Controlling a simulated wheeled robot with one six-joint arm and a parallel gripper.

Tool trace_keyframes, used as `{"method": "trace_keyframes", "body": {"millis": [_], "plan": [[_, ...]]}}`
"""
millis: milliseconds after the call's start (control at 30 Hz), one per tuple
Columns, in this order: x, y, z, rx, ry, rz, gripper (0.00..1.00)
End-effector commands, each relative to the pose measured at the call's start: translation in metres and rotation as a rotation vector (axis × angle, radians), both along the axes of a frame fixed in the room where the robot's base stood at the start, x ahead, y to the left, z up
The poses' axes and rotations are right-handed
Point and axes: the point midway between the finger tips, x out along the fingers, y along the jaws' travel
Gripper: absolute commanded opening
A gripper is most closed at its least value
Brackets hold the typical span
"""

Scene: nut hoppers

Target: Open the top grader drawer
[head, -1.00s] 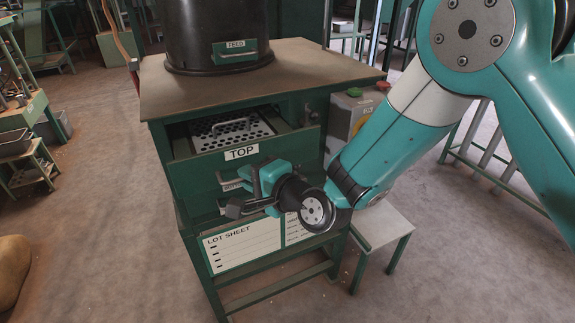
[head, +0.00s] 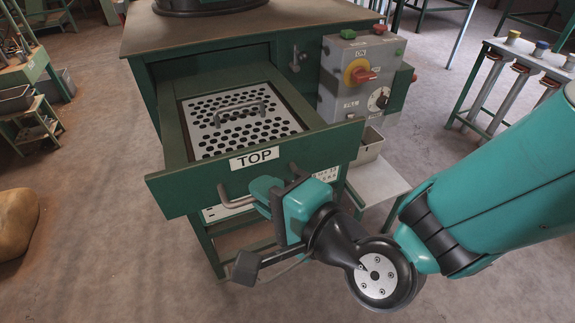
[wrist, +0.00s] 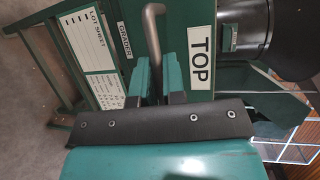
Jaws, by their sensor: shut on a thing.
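The top grader drawer (head: 185,192), green with a white TOP label (head: 254,158), is far out of its cabinet in the head view. A perforated metal plate (head: 205,112) with a small handle lies inside it. My gripper (head: 262,190) is at the drawer's front and shut on its bent metal handle (head: 232,200). In the wrist view the green fingers (wrist: 154,72) stand on both sides of the handle bar (wrist: 151,24), beside the TOP label (wrist: 201,57). The fingers hide part of the bar.
The cabinet's brown top (head: 290,20) carries a dark hopper. A grey control box (head: 340,85) with a red knob is on the right, above a small bin (head: 369,146) and a low pale table (head: 375,182). A tan sack (head: 15,222) lies at left. Floor is open in front.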

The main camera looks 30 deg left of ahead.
Motion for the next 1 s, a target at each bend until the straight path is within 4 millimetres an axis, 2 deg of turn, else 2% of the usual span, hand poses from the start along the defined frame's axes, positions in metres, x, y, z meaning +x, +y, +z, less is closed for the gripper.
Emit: {"method": "trace_keyframes", "body": {"millis": [133, 467, 500, 567, 600, 1000], "plan": [[-0.0092, 0.0002, -0.0014, -0.004, 0.004, 0.016, 0.00], [-0.0099, 0.0006, -0.0011, -0.004, 0.004, 0.018, 0.00], [-0.0098, 0.0005, -0.0010, -0.004, 0.004, 0.017, 0.17], [-0.0095, 0.0005, -0.0010, -0.003, 0.004, 0.016, 0.31], [-0.0091, 0.0004, -0.0009, -0.003, 0.004, 0.015, 0.35], [-0.0072, -0.0003, -0.0002, -0.001, 0.001, 0.011, 0.35]]}}
